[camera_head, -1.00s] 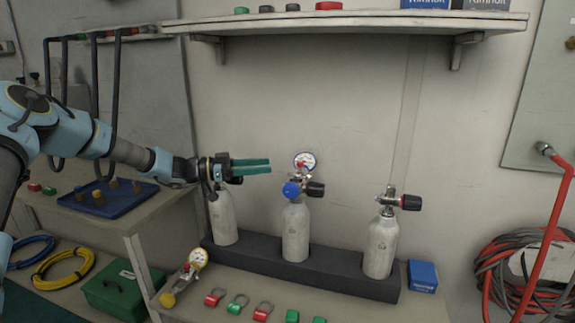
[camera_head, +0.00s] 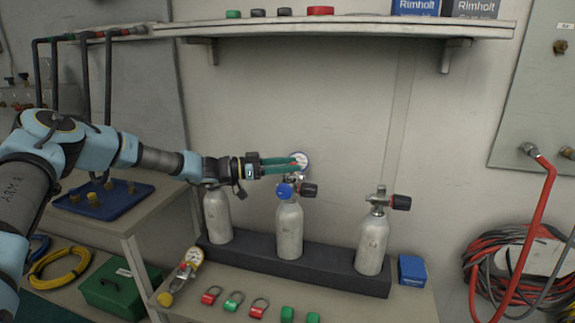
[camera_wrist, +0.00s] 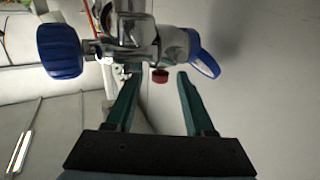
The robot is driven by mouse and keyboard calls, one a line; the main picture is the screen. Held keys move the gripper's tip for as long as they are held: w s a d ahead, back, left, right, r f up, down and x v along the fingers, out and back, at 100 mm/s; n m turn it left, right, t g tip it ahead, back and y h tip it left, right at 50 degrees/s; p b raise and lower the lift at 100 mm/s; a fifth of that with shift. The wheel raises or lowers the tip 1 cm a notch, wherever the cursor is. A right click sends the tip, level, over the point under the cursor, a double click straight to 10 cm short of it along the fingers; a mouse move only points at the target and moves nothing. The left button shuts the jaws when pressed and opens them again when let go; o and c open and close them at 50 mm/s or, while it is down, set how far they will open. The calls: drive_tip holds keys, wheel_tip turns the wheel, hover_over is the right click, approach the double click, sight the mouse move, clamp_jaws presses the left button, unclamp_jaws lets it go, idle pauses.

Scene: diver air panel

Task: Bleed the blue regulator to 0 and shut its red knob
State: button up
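The blue regulator sits on top of the middle cylinder (camera_head: 289,230). Its blue knob (camera_head: 284,191) faces out and its round gauge (camera_head: 300,159) is behind my fingers; I cannot read it. In the wrist view its chrome body crosses the top, with the blue knob (camera_wrist: 60,50) at left and the blue gauge rim (camera_wrist: 205,55) at right. A small red knob (camera_wrist: 160,76) hangs under the body. My gripper (camera_head: 303,164) is level with the gauge; in the wrist view its open green fingers (camera_wrist: 158,76) have the red knob between their tips, contact not visible.
Cylinders stand left (camera_head: 217,215) and right (camera_head: 372,243) in a dark rack (camera_head: 325,272). A loose yellow regulator (camera_head: 186,277) and several red and green items lie in front. A shelf (camera_head: 340,28) hangs above. Red and grey hoses (camera_head: 505,260) coil at right.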

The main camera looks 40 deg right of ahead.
clamp_jaws()
drive_tip(key=shift+s+f+n+t+h+b, duration=0.1)
drive_tip(key=shift+n+t+h+b, duration=0.25)
drive_tip(key=shift+t+b, duration=0.25)
drive_tip(key=n+t+b, duration=0.1)
drive_tip(key=t+b, duration=0.1)
drive_tip(key=n+t+h+b, duration=0.1)
drive_tip(key=b, duration=0.1)
drive_tip(key=shift+s+a+f+n+t, duration=0.15)
drive_tip(key=shift+f+n+t, duration=0.05)
drive_tip(key=shift+n+t, duration=0.2)
drive_tip(key=t+b, duration=0.1)
drive_tip(key=b, duration=0.1)
drive_tip(key=n+t+b, duration=0.1)
drive_tip(key=shift+s+r+n+h+b, duration=0.1)
drive_tip(key=shift+s+n+h+b, duration=0.15)
drive_tip(key=shift+h+b, duration=0.15)
drive_tip(key=shift+t+b, duration=0.3)
drive_tip(key=shift+t, duration=0.2)
drive_tip(key=shift+r+n+t+b, duration=0.25)
drive_tip(key=shift+n+t+b, duration=0.35)
drive_tip(key=shift+t, duration=0.1)
drive_tip(key=shift+o, duration=0.5)
unclamp_jaws()
